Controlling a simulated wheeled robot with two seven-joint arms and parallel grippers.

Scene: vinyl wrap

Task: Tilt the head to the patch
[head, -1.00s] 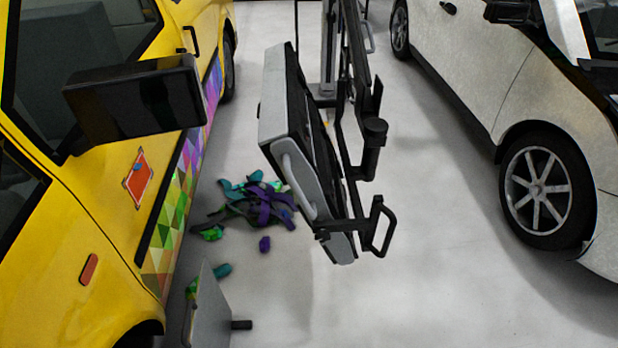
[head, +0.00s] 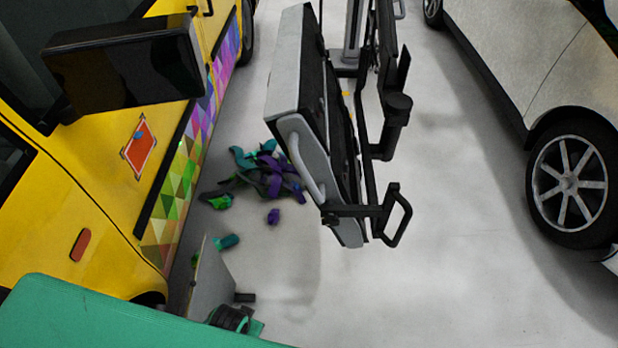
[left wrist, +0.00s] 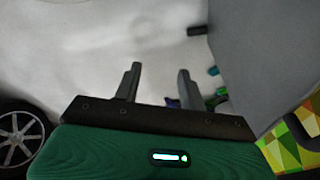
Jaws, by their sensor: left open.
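The patch (head: 139,149) is a red-orange piece with a small blue spot, set in a dark outline on the yellow car's side in the head view. A dark mirror (head: 128,62) juts out above it. A green part of my own body fills the lower left of the head view. My left gripper (left wrist: 158,82) shows in the left wrist view with its two grey fingers apart and nothing between them. My right gripper is not in view.
A yellow car (head: 60,215) with a colourful triangle strip (head: 183,165) stands at left. Wrap scraps (head: 265,175) lie on the floor by a grey board (head: 208,285). A lamp stand (head: 310,130) is in the middle; a white car (head: 520,60) is at right.

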